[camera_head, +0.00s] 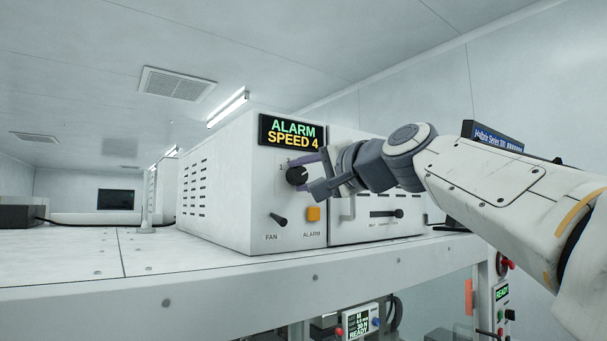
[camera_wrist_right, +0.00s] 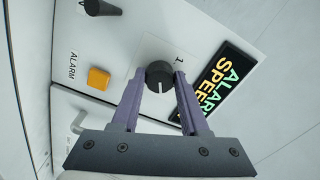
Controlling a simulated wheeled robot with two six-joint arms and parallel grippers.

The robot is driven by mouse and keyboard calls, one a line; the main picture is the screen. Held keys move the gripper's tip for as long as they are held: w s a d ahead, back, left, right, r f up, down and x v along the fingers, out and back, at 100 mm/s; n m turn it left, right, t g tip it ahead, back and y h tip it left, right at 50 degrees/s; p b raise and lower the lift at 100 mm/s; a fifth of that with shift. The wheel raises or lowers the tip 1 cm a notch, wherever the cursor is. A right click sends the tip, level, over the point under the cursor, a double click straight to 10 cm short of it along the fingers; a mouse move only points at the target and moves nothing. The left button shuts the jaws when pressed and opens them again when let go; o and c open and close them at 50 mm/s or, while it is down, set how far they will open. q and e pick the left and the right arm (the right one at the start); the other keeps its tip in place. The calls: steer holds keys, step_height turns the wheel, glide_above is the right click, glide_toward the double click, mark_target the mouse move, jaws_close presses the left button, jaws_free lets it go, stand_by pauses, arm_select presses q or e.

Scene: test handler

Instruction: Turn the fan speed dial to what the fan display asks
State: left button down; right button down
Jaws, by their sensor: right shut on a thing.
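The fan speed dial (camera_head: 297,175) is a round black knob on the front of the white fan box (camera_head: 222,188). It also shows in the right wrist view (camera_wrist_right: 160,77), with a pale pointer line and a "1" printed beside it. The fan display (camera_head: 291,132) above it reads "ALARM" in green and "SPEED 4" in yellow. My right gripper (camera_head: 312,175) reaches in from the right, and its two purple fingers are shut on the dial, one on each side, in the right wrist view (camera_wrist_right: 160,85). My left gripper is not in view.
Below the dial are a black FAN lever (camera_head: 278,219) and an orange ALARM button (camera_head: 313,214). A second white box with a handle and a black slider (camera_head: 387,214) stands to the right.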

stand_by(0.5)
steer(key=shift+c, duration=2)
jaws_free()
steer(key=shift+s+d+f+b, duration=0.1)
steer(key=shift+s+d+b, duration=0.15)
steer(key=shift+s+b, duration=0.05)
steer(key=b+v, duration=0.4)
steer(key=v, duration=0.5)
steer(key=shift+s+d+b, duration=0.2)
steer(key=shift+s+b, duration=0.1)
